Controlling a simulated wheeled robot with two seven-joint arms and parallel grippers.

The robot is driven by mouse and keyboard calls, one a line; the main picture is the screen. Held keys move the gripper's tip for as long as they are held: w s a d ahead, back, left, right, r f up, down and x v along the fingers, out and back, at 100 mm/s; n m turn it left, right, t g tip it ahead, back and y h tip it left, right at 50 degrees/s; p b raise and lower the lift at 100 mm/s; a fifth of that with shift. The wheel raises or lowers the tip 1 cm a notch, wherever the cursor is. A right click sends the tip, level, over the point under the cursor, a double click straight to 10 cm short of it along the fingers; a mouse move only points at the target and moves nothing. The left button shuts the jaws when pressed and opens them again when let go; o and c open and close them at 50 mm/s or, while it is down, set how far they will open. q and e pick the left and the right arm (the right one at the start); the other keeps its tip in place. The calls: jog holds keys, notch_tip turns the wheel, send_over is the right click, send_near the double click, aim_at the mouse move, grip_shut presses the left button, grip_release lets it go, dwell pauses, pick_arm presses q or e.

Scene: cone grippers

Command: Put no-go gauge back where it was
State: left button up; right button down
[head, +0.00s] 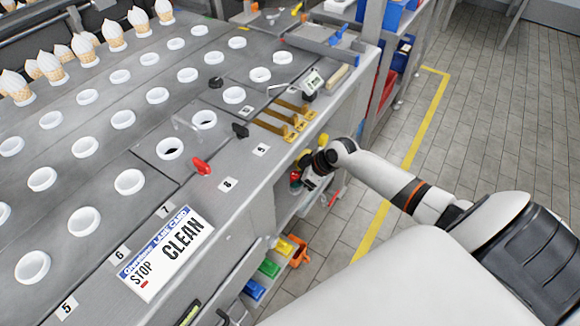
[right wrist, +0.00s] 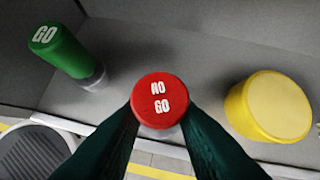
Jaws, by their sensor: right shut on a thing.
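The no-go gauge has a red round cap lettered "NO GO" and shows in the right wrist view (right wrist: 161,98). My right gripper (right wrist: 162,122) is shut on it, with a dark finger on each side of the cap. The part below the cap is mostly hidden. In the head view my right gripper (head: 309,172) is at the side of the workbench, low beside its edge, with a small red patch at it. A green gauge (right wrist: 62,50) lettered "GO" stands to the left of the red one in the wrist view, apart from it. My left gripper is out of view.
A yellow round-topped thing (right wrist: 268,106) stands to the right of the gauge on a grey surface. The workbench (head: 236,215) has rows of white rings, a "STOP CLEAN" card (head: 166,254) and brass brackets (head: 285,122). Coloured bins (head: 268,267) sit below. The floor at right is open.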

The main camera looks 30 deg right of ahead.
aim_at(294, 174)
jog(key=w+a, duration=0.1)
jog(key=w, duration=0.1)
jog(key=shift+w+a+r, duration=0.15)
jog(key=shift+w+a, duration=0.2)
jog(key=shift+a, duration=0.05)
jog(key=shift+f, duration=0.35)
jog(key=shift+f, duration=0.15)
jog(key=c, duration=1.1)
grip_release()
jog(key=shift+c, duration=0.2)
jog(key=shift+s, duration=0.1)
jog(key=v, duration=0.7)
jog(key=shift+s+d+r+p, duration=0.1)
jog(key=shift+d+r+p, duration=0.05)
jog(key=shift+r+p, duration=0.25)
jog(key=shift+f, duration=0.15)
